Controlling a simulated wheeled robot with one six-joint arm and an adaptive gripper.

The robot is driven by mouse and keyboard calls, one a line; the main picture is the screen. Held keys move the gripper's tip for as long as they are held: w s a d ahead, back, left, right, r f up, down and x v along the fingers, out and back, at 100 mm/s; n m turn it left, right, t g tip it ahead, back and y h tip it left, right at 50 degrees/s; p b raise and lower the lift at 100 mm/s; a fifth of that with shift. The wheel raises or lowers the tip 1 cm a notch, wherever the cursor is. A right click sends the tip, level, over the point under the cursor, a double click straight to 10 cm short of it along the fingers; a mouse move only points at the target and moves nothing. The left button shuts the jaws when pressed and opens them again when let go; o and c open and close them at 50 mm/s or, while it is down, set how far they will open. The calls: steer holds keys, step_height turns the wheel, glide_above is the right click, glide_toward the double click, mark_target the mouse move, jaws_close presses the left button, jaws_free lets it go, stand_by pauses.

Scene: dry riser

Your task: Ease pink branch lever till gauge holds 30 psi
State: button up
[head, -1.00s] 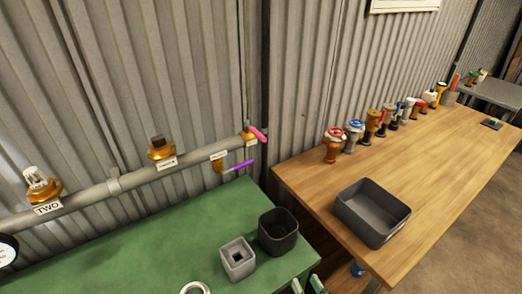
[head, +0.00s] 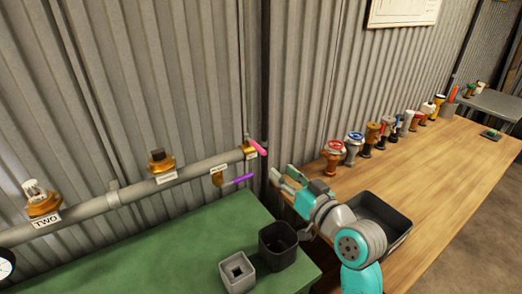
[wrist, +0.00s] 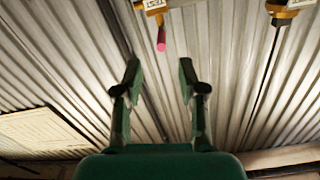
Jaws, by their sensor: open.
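The pink branch lever (head: 257,147) sticks out to the right from a brass valve at the right end of the grey pipe (head: 130,192). In the wrist view the pink lever (wrist: 161,40) shows beyond my fingertips, roughly in line with the gap between them. My gripper (head: 283,176) is open and empty, to the right of and below the lever, apart from it. Its two fingers (wrist: 160,80) show spread in the wrist view. A round white dial (head: 5,264), perhaps the gauge, is cut off at the left edge; its reading cannot be made out.
A purple lever (head: 238,180) hangs below the pipe, close to the pink one. A wooden table (head: 440,175) with several valves and a dark bin (head: 398,238) stands right.

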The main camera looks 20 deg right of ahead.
mark_target(261, 148)
steer(key=x, duration=0.7)
steer(key=r+x, duration=0.1)
steer(key=x, duration=0.3)
jaws_close()
